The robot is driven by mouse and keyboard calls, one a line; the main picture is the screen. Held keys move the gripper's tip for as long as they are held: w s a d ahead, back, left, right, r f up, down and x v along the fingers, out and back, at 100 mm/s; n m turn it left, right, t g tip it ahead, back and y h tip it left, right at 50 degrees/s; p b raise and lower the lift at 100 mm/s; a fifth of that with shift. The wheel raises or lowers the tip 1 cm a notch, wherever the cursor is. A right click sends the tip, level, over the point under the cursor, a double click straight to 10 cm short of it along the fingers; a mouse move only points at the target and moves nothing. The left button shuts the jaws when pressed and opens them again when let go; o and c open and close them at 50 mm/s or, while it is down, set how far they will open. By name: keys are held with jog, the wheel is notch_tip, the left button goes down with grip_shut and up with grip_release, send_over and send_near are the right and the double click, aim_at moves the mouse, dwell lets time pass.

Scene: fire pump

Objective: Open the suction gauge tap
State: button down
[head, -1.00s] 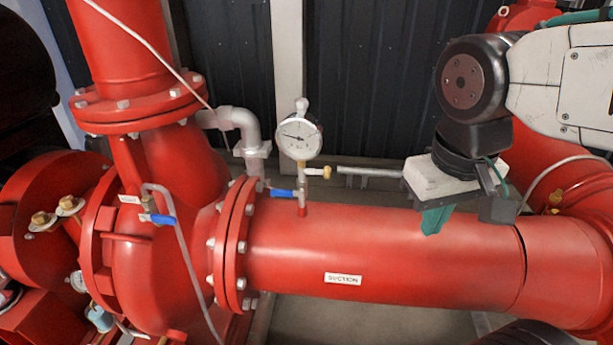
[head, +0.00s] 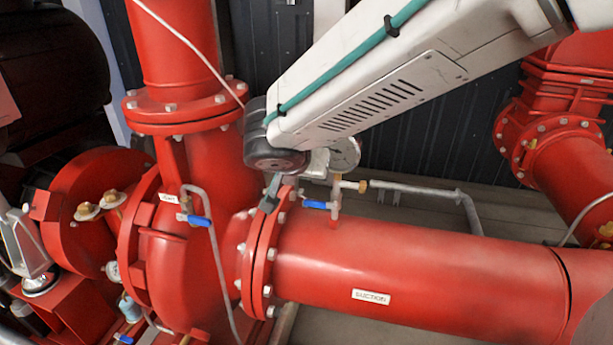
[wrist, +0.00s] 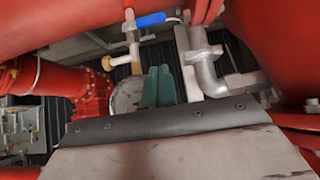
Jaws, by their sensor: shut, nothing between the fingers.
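The suction gauge tap's blue lever (head: 318,204) lies level, crosswise to its upright stem, on top of the red suction pipe (head: 420,275). The round gauge (head: 345,155) stands above it, partly hidden by my arm. My gripper (head: 269,200) is left of the lever, over the pipe flange, and apart from the lever. In the wrist view, its teal fingers (wrist: 158,87) are closed together and empty. There the blue lever (wrist: 150,19) is at the top, beyond the fingertips, and the gauge (wrist: 128,95) is partly behind the fingers.
A bolted red flange (head: 262,252) is just left of the tap. Another blue-handled valve (head: 198,220) with a thin grey tube is on the pump casing. A grey pipe (head: 410,189) runs behind the suction pipe. The top of the suction pipe to the right is clear.

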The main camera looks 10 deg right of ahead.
send_over(321, 204)
jog(key=a, duration=0.2)
notch_tip(321, 204, down, 5)
jog(key=shift+s+a+f, duration=0.1)
jog(key=shift+f, duration=0.95)
jog(key=shift+s+a+f, duration=0.1)
jog(key=shift+f, duration=0.95)
jog(key=shift+a, duration=0.1)
